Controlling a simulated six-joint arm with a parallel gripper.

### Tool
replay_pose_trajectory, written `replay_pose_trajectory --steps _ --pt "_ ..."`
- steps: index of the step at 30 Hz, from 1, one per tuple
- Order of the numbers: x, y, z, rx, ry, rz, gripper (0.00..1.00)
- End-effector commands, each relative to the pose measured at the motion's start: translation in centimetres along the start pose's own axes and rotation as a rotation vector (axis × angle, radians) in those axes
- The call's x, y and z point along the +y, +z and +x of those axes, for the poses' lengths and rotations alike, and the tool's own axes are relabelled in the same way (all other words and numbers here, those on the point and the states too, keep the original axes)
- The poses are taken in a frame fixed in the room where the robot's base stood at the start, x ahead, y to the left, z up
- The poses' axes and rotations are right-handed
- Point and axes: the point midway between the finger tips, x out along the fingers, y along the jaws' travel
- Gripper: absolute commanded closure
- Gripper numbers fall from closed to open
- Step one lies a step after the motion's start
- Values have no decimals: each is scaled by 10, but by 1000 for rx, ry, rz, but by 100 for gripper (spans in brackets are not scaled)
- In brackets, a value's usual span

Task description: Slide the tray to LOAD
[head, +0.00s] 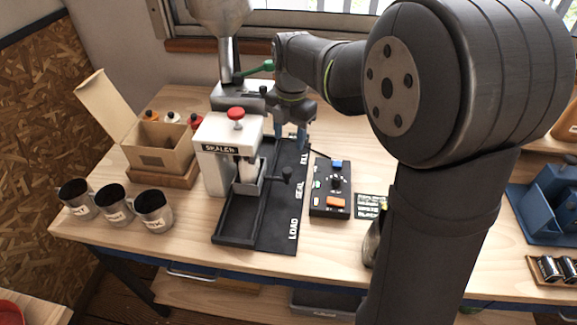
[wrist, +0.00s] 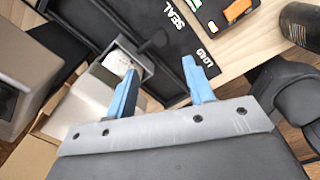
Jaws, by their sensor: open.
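The tray (head: 249,188) is a small grey open box on the black track (head: 270,232), in front of the white sealer (head: 217,150). It sits beside the SEAL label, with a pale bag-like thing in it. Its dark handle (head: 286,174) sticks out to the right and ends in a knob. The LOAD label (head: 293,229) is at the track's near end. My gripper (head: 290,134) is open with blue fingers, near the FILL end, behind the handle. In the wrist view, the tray (wrist: 138,66) and handle (wrist: 157,40) lie beyond my open fingers (wrist: 158,66), apparently untouched.
A control box (head: 331,188) with blue and orange buttons stands right of the track. Several metal mugs (head: 115,203) stand at the left, and an open cardboard box (head: 160,142) behind them. The track's LOAD end is clear.

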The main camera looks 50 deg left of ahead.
Motion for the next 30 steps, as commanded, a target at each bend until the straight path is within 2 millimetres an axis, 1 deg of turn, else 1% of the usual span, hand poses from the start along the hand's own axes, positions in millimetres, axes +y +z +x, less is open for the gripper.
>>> replay_pose_trajectory --steps 1,9,12,15,18,21,29,30 --pt "0 -1 13 3 -4 0 51" --pt "0 -1 71 1 -3 -1 51" --pt "0 0 89 1 -2 -1 51" --pt "0 0 102 0 -2 -1 51" --pt "0 0 111 -1 0 -1 51" --pt "0 0 115 -2 0 -1 51" --pt "0 0 116 -2 1 -1 51" --pt "0 0 116 -2 1 -1 55"
